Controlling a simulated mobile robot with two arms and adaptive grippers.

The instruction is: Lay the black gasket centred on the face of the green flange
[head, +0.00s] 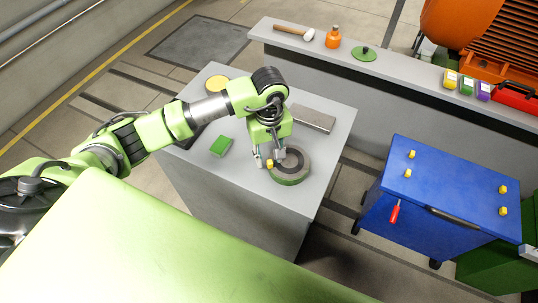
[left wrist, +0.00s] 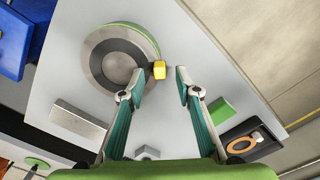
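The round green flange (head: 292,182) lies on the grey-topped stand in the head view, and its green rim shows in the left wrist view (left wrist: 107,29). The black gasket (left wrist: 122,44) appears as a dark ring lying over the flange's face, with a lighter grey round in its middle. A yellow tab (left wrist: 159,69) sits at the ring's edge. My left gripper (left wrist: 158,74) is open, its fingertips apart on either side of the tab, which shows no contact. In the head view the left gripper (head: 270,161) partly hides the ring's left side. Exact centring is unclear. My right gripper is out of view.
A black holder with an orange ring (left wrist: 247,142) shows near the stand's edge. A blue cabinet (head: 450,185) stands to the right, beyond a floor gap.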

